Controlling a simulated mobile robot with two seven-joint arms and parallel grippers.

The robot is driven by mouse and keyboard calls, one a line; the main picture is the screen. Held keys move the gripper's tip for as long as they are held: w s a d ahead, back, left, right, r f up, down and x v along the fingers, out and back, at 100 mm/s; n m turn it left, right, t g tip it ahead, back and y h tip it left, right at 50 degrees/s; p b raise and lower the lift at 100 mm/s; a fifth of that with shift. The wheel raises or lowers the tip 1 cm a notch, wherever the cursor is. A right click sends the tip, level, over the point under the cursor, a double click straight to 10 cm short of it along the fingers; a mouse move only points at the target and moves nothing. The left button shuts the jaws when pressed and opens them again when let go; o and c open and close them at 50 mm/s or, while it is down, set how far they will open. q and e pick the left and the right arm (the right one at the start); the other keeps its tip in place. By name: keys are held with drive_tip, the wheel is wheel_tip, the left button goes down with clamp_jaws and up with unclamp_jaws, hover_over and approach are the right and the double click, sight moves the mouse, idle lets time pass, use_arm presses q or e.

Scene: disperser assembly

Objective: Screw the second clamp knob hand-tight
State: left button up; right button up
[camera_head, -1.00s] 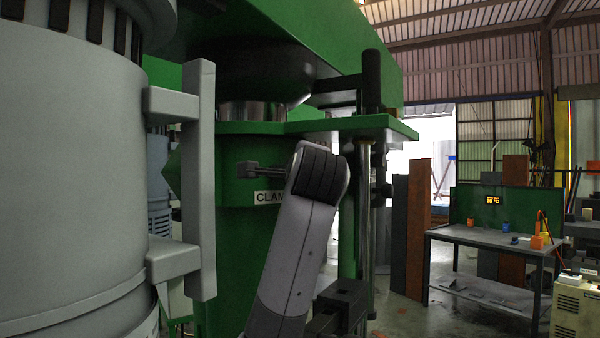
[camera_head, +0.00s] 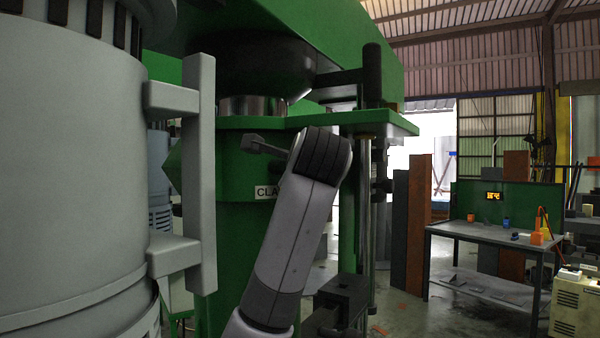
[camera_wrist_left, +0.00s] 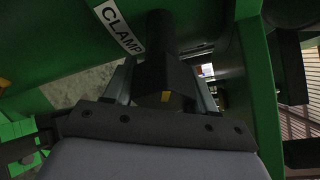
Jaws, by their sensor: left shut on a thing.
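In the left wrist view a dark clamp knob (camera_wrist_left: 168,78) with a small yellow mark sits between the fingers of my left gripper (camera_wrist_left: 165,95), which is shut on it. The white CLAMP label (camera_wrist_left: 119,27) is on the green surface at its upper left. In the head view my left wrist stands in front of the green column (camera_head: 225,230) and hides the fingers and knob. Part of the CLAMP label (camera_head: 267,192) shows beside it. A dark bar (camera_head: 262,147) sticks out left of the wrist; I cannot tell what it belongs to. My right gripper is out of view.
A large grey cylinder (camera_head: 75,170) with a vertical handle (camera_head: 200,175) fills the left. A green plate (camera_head: 375,124) and upright metal rod (camera_head: 364,220) are close to my wrist on the right. A workbench (camera_head: 480,238) stands farther back with floor between.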

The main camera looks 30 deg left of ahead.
use_arm(q)
drive_tip(key=o, duration=0.9)
drive_tip(key=shift+f, duration=0.1)
drive_tip(key=shift+o, duration=0.2)
drive_tip(key=b+v, duration=0.2)
drive_tip(key=v, duration=0.5)
drive_tip(key=shift+s, duration=0.1)
